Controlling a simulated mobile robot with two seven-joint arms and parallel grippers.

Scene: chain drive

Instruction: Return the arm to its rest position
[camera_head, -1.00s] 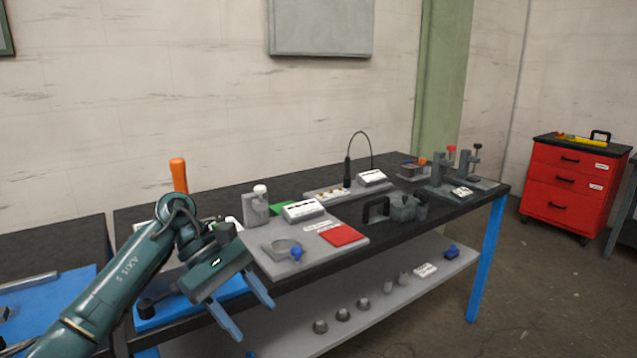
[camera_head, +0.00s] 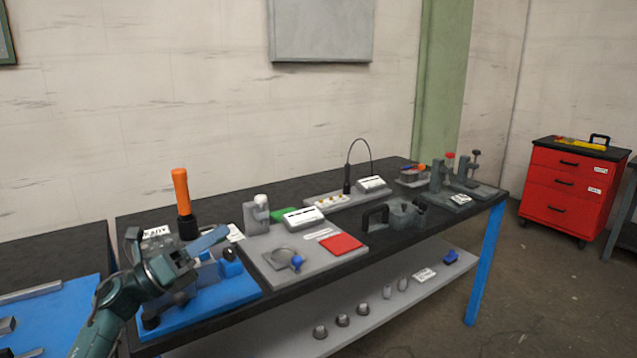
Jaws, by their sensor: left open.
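My left gripper (camera_head: 212,243) is at the left end of the dark workbench, above the blue fixture plate (camera_head: 222,291). Its blue fingers are apart and nothing shows between them. One finger is seen clearly; the other is partly hidden. My left arm (camera_head: 117,303) comes in from the lower left, bent at the wrist. The gripper covers part of the fixture, so I cannot tell whether it touches anything there. My right gripper is not in view.
An orange-handled tool (camera_head: 181,192) stands upright behind the gripper. A grey plate (camera_head: 270,244) with a red pad (camera_head: 341,243) lies to the right. A second bench with a blue mat (camera_head: 50,325) is at the left. A red drawer cabinet (camera_head: 567,185) stands at the far right.

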